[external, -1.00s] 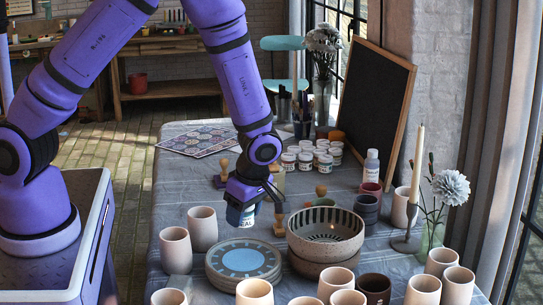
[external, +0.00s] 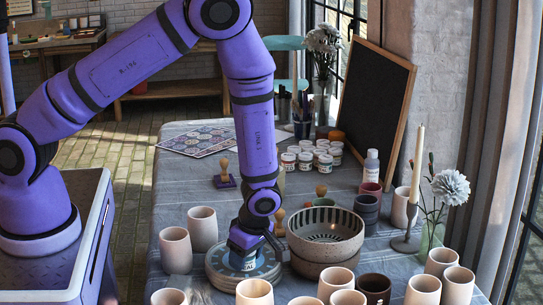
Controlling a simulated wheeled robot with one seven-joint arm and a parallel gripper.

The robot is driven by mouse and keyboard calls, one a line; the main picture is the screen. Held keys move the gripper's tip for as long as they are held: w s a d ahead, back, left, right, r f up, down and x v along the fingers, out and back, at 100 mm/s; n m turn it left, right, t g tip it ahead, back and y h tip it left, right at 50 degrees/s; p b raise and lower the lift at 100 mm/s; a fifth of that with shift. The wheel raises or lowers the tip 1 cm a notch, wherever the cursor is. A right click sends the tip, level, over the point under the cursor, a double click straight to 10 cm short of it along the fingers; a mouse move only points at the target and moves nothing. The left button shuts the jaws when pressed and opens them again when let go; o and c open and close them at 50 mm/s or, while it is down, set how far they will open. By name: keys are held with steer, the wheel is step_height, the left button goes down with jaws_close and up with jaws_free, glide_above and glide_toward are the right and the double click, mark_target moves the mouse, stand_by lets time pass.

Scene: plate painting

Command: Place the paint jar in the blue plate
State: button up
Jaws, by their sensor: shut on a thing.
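The blue plate (external: 216,268) lies on top of a stack of plates near the front of the table. My gripper (external: 246,250) points down over the plate and is shut on a paint jar (external: 240,262) with a white label and dark lettering. The jar is upright and within the plate's outline. I cannot tell whether its base touches the plate. My gripper covers the jar's top and part of the plate.
A striped bowl (external: 325,222) stacked on another stands close on the right. Beige cups (external: 254,293) stand in front, and more cups (external: 176,250) are at the left. Several paint jars (external: 305,160) and a stamp (external: 224,172) stand farther back.

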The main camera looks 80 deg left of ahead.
steer(key=shift+f, duration=0.2)
steer(key=o, duration=0.9)
steer(key=shift+o, duration=0.2)
steer(key=d+r+m+t+h, duration=0.1)
steer(key=d+r+m, duration=0.15)
steer(key=r, duration=1.05)
steer(key=d+r+m+t+h, duration=0.15)
steer(key=r+m, duration=0.25)
steer(key=r, duration=0.9)
steer(key=s+d+r+m+t, duration=0.1)
steer(key=s+r+m, duration=0.2)
steer(key=r, duration=0.3)
steer(key=s+d+r+m, duration=0.1)
steer(key=s+r+m, duration=0.25)
steer(key=r, duration=0.25)
steer(key=s+r+m+t, duration=0.2)
steer(key=s+r+m, duration=0.3)
steer(key=s+m, duration=0.2)
steer(key=s+r+m+t, duration=0.2)
steer(key=s+r+m, duration=0.4)
steer(key=s, duration=0.4)
steer(key=shift+s+d+m, duration=0.25)
steer(key=shift+s+m, duration=0.15)
